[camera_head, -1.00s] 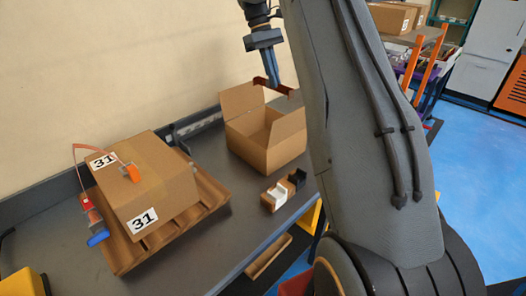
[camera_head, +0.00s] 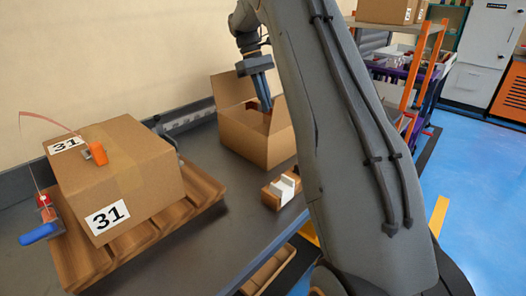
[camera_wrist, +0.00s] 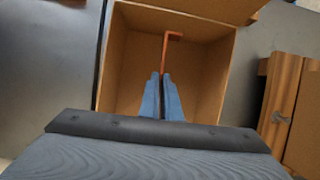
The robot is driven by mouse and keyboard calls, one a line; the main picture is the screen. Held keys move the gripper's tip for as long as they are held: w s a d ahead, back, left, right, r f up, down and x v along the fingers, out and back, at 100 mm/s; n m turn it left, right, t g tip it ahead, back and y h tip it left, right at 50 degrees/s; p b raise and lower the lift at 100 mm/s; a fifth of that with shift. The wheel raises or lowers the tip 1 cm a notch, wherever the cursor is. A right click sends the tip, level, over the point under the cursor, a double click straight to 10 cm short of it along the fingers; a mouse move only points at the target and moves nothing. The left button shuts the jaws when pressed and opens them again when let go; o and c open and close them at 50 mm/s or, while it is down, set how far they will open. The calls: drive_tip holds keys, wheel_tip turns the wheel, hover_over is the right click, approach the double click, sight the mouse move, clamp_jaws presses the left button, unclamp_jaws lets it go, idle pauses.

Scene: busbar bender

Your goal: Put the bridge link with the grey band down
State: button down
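A copper-coloured bridge link (camera_wrist: 166,52) stands out between the blue fingertips of my gripper (camera_wrist: 161,100) in the wrist view. Its far end bends to the right. No grey band can be made out on it; the fingers hide part of it. My gripper (camera_head: 264,98) is shut on the link, pointing down into the mouth of an open cardboard box (camera_head: 245,141) in the head view. The box walls (camera_wrist: 215,75) surround the link in the wrist view. I cannot tell whether the link touches the box floor.
A large box marked 31 (camera_head: 150,190) sits on a wooden pallet (camera_head: 85,265) at the left of the grey bench (camera_head: 215,240). A small wooden block with a white piece (camera_head: 281,190) stands in front of the open box, close to my arm.

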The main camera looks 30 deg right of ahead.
sight(249, 105)
drive_tip(key=shift+f+p, duration=0.45)
drive_tip(key=shift+f, duration=4.7)
drive_tip(key=c, duration=2)
unclamp_jaws()
drive_tip(key=shift+f, duration=0.1)
drive_tip(key=b+v, duration=0.1)
drive_tip(key=v, duration=1.1)
drive_tip(key=shift+b, duration=0.3)
drive_tip(key=shift+s+r, duration=0.1)
drive_tip(key=shift+r, duration=0.15)
